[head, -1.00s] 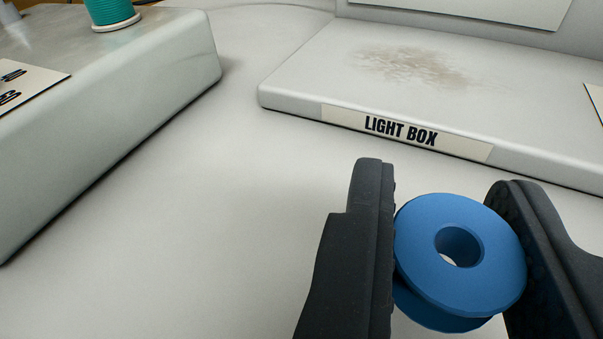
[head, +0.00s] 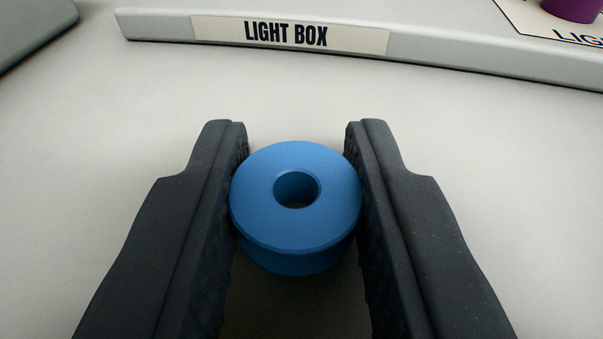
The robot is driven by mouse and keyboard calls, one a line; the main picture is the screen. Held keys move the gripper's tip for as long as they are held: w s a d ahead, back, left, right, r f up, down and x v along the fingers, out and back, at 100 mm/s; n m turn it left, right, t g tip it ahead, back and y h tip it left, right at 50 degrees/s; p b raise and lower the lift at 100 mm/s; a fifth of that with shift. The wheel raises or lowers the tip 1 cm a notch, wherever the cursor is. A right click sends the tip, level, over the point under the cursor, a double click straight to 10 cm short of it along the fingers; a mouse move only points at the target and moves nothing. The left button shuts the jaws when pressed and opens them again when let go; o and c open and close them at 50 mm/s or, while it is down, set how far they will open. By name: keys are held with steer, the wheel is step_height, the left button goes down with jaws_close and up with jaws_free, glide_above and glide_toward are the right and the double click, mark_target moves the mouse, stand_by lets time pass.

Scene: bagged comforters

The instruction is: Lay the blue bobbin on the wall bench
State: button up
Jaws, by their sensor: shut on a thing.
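The blue bobbin (head: 297,225) is a small flanged spool with a round hole in its middle, its top flange facing up toward the camera. My gripper (head: 297,170) is shut on it, with one black finger against each side. The bobbin is near the pale surface (head: 120,125); I cannot tell whether it touches it. No label in view names the wall bench, so I cannot tell if this surface is it.
A raised pale slab labelled "LIGHT BOX" (head: 287,35) runs across the back. A purple object (head: 573,10) stands on a printed card at the upper right. The corner of a grey block (head: 35,25) shows at the upper left. The surface between is clear.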

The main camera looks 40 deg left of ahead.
steer(key=shift+f, duration=0.15)
steer(key=o, duration=1.6)
steer(key=shift+o, duration=0.2)
steer(key=shift+s, duration=0.2)
steer(key=shift+s+d+r+p, duration=0.45)
steer(key=shift+s+d+r, duration=0.2)
steer(key=shift+r, duration=0.1)
steer(key=shift+s+d+r+p, duration=0.55)
steer(key=shift+s+d+r, duration=0.2)
steer(key=shift+s+d, duration=0.3)
